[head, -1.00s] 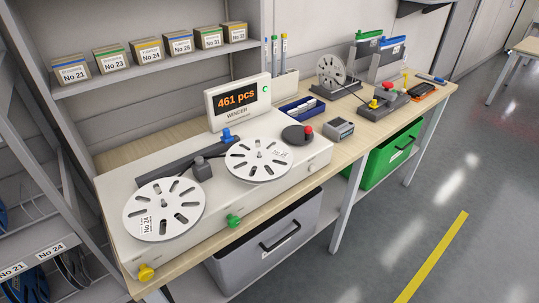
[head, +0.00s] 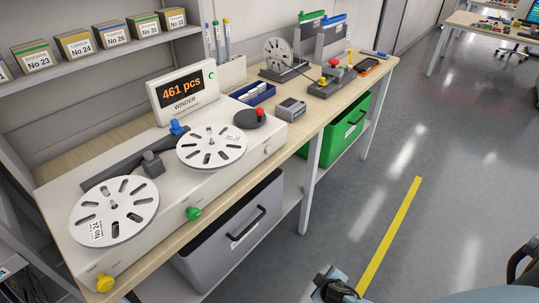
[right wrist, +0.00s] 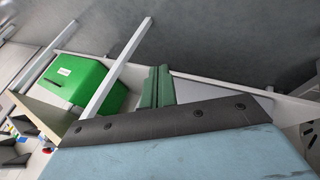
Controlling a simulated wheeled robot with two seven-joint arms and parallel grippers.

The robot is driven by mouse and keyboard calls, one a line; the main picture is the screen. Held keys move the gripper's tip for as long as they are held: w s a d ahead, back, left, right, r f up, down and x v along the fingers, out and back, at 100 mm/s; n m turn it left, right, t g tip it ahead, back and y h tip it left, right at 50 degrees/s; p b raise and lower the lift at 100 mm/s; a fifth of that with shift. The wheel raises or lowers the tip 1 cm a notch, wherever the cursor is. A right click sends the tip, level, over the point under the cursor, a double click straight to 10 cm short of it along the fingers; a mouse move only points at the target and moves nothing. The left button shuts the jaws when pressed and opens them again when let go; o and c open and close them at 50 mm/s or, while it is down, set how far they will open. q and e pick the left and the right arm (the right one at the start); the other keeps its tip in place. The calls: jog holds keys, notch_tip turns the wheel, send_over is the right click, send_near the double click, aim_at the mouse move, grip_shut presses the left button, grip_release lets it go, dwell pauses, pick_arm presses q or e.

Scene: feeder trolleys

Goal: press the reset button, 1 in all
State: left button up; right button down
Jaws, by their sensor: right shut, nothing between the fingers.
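A white winder (head: 150,205) stands on the near bench with two white slotted reels. Its display (head: 184,92) reads 461 pcs. A round green button (head: 211,75) sits at the display's right edge, and a small pale button (head: 267,150) is on the winder's front. No label reading reset is legible, so I cannot tell which is the reset button. My right gripper (right wrist: 157,87) shows in the right wrist view with its two green fingers together, empty, apart from the winder. In the head view part of my right arm shows at the bottom. My left gripper is not visible.
A grey bin (head: 235,225) and green bin (head: 345,125) sit under the bench. The floor to the right is open.

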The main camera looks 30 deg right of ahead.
aim_at(268, 150)
jog(key=w+d+r+t+h+b, duration=0.2)
jog(key=w+r+t, duration=0.3)
jog(key=w+r, duration=0.85)
pick_arm(q)
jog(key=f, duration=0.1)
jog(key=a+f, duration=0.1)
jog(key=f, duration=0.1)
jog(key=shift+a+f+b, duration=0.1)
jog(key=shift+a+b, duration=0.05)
jog(key=shift+b, duration=0.25)
pick_arm(e)
jog(key=w+r+t+h, duration=0.1)
jog(key=w+r+t, duration=0.1)
jog(key=r, duration=0.7)
jog(key=w+a+r+t+h, duration=0.1)
jog(key=w+r+t, duration=0.2)
jog(key=r, duration=0.6)
jog(key=shift+t, duration=0.4)
jog(key=shift+w, duration=0.1)
jog(key=shift+w+a+f, duration=0.1)
